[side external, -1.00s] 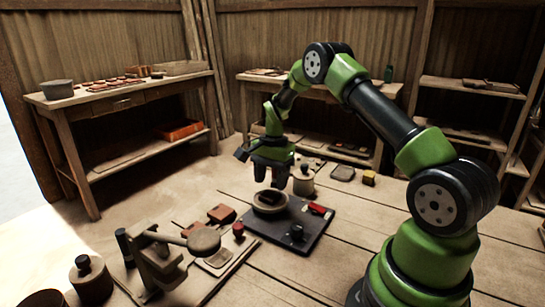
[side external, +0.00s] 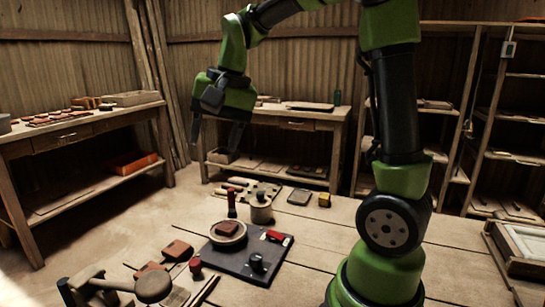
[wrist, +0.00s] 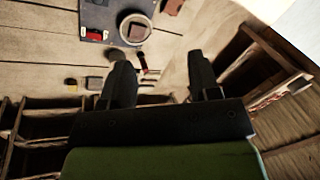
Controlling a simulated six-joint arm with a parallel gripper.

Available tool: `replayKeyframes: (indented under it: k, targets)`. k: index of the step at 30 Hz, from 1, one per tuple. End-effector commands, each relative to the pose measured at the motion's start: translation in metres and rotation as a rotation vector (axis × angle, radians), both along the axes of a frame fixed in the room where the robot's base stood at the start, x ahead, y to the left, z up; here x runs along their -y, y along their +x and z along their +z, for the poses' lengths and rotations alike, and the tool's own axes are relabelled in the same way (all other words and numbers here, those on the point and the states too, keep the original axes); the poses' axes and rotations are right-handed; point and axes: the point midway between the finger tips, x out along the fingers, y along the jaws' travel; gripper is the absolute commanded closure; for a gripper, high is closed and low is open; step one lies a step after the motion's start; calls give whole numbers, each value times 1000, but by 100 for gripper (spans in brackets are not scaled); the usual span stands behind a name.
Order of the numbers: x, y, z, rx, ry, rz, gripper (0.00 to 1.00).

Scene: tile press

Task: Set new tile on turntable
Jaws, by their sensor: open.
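The round pale turntable (side external: 243,238) stands on a dark square board (side external: 232,259). A reddish-brown square tile (side external: 227,228) lies on the turntable, inside its rim. In the wrist view, the tile (wrist: 137,32) and turntable (wrist: 122,27) show at the top. My gripper (side external: 216,144) is open and empty, raised well above and behind the turntable. Its two spread fingers (wrist: 158,65) also show in the wrist view, with nothing between them. Two more reddish tiles, one (side external: 177,250) beside the board and one (side external: 151,267) nearer the press, lie to the left.
A lever press (side external: 95,288) stands at lower left. A red-topped upright tool (side external: 232,204) and a lidded pot (side external: 261,209) stand close behind the turntable. A red item (side external: 275,236) and a dark knob (side external: 257,262) sit on the board. The table's right front is clear.

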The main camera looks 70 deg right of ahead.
Motion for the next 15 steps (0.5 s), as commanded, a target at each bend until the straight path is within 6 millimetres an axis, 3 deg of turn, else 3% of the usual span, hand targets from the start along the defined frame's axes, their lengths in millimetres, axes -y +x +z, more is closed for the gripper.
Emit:
replayKeyframes:
  k: [3,9,15]
  targets:
    - [-33,-40,20,113,-46,167,44]
    - [-67,-103,23,281,-121,410,44]
    - [-80,-137,12,379,-166,542,44]
